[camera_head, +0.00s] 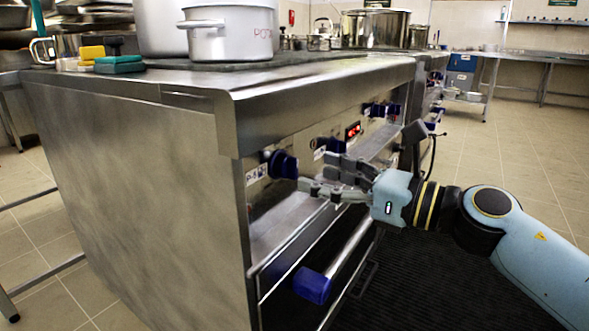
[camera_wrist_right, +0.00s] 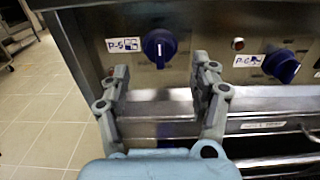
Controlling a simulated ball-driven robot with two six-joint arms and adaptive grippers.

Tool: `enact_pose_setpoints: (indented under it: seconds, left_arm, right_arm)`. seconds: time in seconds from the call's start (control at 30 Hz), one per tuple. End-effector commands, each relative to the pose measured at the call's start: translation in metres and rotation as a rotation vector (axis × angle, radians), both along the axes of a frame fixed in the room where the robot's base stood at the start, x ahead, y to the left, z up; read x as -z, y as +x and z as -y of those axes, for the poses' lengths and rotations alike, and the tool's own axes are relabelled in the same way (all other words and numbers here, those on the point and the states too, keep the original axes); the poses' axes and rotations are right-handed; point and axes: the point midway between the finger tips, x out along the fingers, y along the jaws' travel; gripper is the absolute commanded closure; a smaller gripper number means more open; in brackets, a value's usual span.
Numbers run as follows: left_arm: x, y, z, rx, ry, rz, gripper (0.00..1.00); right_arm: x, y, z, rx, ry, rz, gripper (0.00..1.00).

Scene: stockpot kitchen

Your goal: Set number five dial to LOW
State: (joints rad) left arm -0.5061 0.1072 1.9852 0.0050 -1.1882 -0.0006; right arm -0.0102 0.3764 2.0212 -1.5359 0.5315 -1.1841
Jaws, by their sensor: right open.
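The number five dial (camera_head: 283,165) is a dark blue knob on the stove's front panel, at the end nearest me, beside a label (camera_head: 256,174) reading P-5. In the right wrist view the dial (camera_wrist_right: 159,47) shows its grip bar standing about upright, between and beyond the fingertips. My right gripper (camera_head: 314,174) is open, with its fingers pointing at the panel just short of the dial. In the wrist view the open gripper (camera_wrist_right: 160,78) has nothing between its fingers, and I see no contact with the dial. The LOW mark cannot be made out. My left gripper is not in view.
Another blue dial (camera_wrist_right: 281,65), labelled P-6, is to the right. An oven handle (camera_head: 313,285) with a blue end juts out below. The tiled floor (camera_head: 500,140) behind is open.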

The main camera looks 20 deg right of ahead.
Motion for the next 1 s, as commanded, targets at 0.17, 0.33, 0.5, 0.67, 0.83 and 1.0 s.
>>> enact_pose_setpoints:
  seconds: [0.17, 0.33, 0.5, 0.67, 0.83, 1.0]
  left_arm:
    - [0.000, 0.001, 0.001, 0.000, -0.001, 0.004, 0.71]
    - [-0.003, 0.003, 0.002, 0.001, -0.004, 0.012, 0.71]
    - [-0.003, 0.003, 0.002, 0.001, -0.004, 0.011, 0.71]
    - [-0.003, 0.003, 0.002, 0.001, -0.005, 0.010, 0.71]
    - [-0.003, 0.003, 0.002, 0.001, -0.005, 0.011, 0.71]
    - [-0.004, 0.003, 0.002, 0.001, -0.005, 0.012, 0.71]
  right_arm:
    - [0.000, 0.028, -0.021, 0.001, 0.005, 0.000, 0.37]
    - [0.001, 0.042, -0.032, 0.001, 0.002, -0.002, 0.37]
    - [0.001, 0.045, -0.036, 0.001, 0.001, -0.003, 0.37]
    - [0.001, 0.045, -0.035, 0.001, 0.000, -0.003, 0.37]
    - [0.001, 0.045, -0.035, 0.001, 0.000, -0.003, 0.57]
    - [0.001, 0.045, -0.035, 0.001, 0.000, -0.003, 0.79]
